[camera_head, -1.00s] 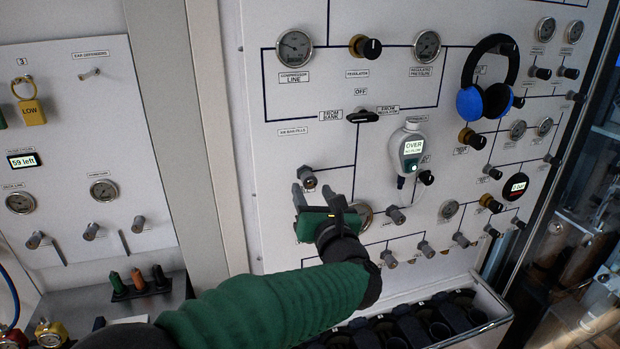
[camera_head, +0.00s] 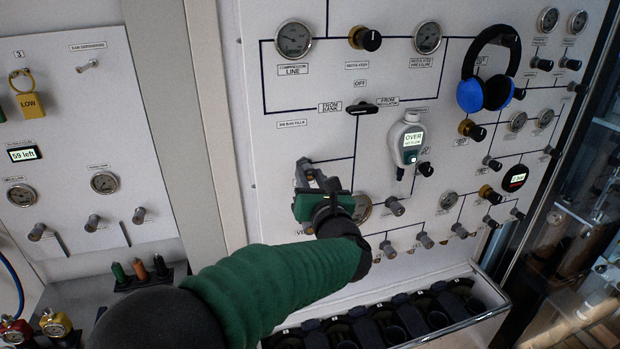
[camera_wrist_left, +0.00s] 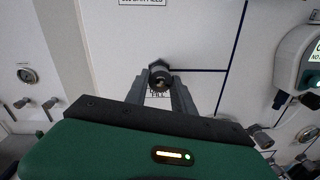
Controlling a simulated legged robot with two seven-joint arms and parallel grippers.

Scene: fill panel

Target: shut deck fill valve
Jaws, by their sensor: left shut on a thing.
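The valve knob (camera_wrist_left: 159,74) is a small dark grey knob on a short stem on the white panel, below the "air bag fills" label. A partly covered label under it seems to end in "fill". In the wrist view my left gripper (camera_wrist_left: 160,88) has one grey finger on each side of the knob and is shut on it. In the head view my left gripper (camera_head: 311,174) reaches up to the panel, and its green body and fingers largely hide the knob. My right gripper is not in view.
A gauge (camera_head: 362,208) sits just right of my gripper, partly hidden. A handheld meter (camera_head: 411,145) reading "OVER" hangs further right. Blue-and-black ear defenders (camera_head: 487,92) hang at upper right. A rack of dark holders (camera_head: 440,312) juts out below the panel.

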